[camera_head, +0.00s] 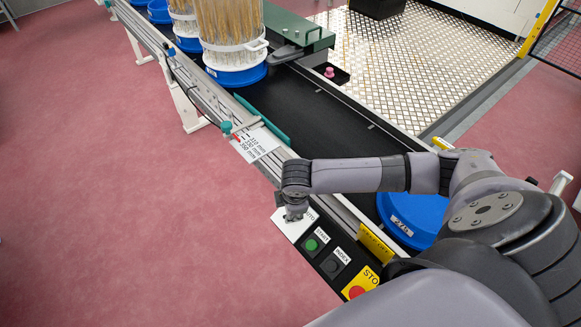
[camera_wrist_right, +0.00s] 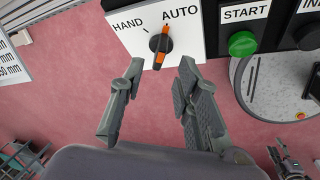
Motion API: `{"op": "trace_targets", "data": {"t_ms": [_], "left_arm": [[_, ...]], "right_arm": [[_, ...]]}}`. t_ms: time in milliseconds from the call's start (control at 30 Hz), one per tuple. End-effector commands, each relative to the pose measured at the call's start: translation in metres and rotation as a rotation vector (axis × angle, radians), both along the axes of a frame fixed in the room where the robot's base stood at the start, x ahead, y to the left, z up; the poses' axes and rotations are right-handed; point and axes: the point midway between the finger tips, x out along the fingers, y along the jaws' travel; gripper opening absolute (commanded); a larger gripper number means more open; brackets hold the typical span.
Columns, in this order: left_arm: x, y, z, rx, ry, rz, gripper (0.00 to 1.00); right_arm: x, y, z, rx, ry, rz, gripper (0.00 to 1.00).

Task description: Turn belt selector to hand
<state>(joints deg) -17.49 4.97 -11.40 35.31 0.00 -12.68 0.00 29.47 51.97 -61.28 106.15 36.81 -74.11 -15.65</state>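The belt selector (camera_wrist_right: 160,43) is a black knob with an orange stripe on a white plate (camera_wrist_right: 203,45), marked HAND at left and AUTO at right. Its stripe points up and slightly right, at the AUTO mark. My right gripper (camera_wrist_right: 161,68) is open and empty, its fingertips just short of the knob, one on either side. In the head view my right gripper (camera_head: 295,213) is over the selector plate (camera_head: 283,223) and hides the knob. My left gripper is not in view.
A green START button (camera_head: 312,245), a black INDEX button (camera_head: 332,265) and a red stop button (camera_head: 358,291) sit beside the selector plate. The black conveyor belt (camera_head: 310,105) runs behind, with blue-based wheat containers (camera_head: 237,75) at its far end. Red floor is clear at left.

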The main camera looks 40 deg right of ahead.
Motion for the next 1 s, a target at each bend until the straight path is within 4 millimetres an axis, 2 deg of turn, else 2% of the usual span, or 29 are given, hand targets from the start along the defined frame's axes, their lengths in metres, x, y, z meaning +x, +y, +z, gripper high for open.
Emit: {"op": "trace_targets", "data": {"t_ms": [33,167,367,667,1000], "left_arm": [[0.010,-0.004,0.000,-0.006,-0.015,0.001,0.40],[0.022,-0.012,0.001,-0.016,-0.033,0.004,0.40],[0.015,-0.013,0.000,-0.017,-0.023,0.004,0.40],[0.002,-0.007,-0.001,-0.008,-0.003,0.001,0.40],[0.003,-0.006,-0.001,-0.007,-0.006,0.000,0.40]], "right_arm": [[0.002,-0.001,-0.010,0.000,0.001,-0.002,0.30],[0.007,-0.003,-0.029,-0.001,0.000,0.000,0.30],[0.011,-0.004,-0.044,0.000,-0.001,0.000,0.30],[0.011,-0.004,-0.045,0.000,-0.001,0.001,0.30],[0.011,-0.004,-0.045,0.000,-0.001,0.000,0.08]]}}
